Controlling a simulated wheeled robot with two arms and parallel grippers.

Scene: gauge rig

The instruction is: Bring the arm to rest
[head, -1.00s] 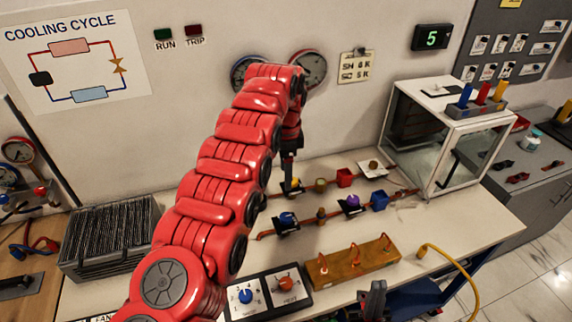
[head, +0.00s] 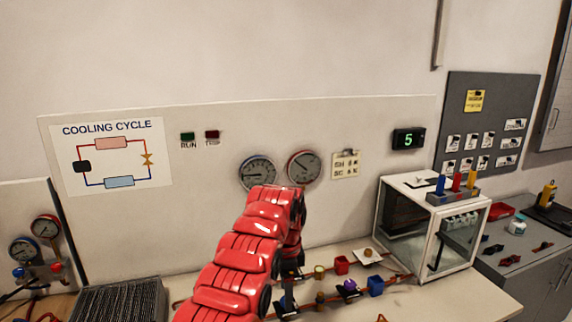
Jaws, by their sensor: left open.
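My left arm (head: 240,262) is red and segmented. It rises from the bottom edge, bends over near the two wall gauges and reaches down toward the bench. My left gripper (head: 287,297) is small and dark at its end, pointing down among the pipe fittings. It is open, and I see nothing held in it. The arm hides part of the bench, and I cannot tell whether the fingers touch a fitting. My right gripper is out of view.
Pipe fittings with a red block (head: 341,265), a purple knob (head: 349,285) and a blue block (head: 375,286) lie close right of the gripper. A glass-sided cabinet (head: 410,240) stands farther right. A finned coil (head: 120,302) is at lower left.

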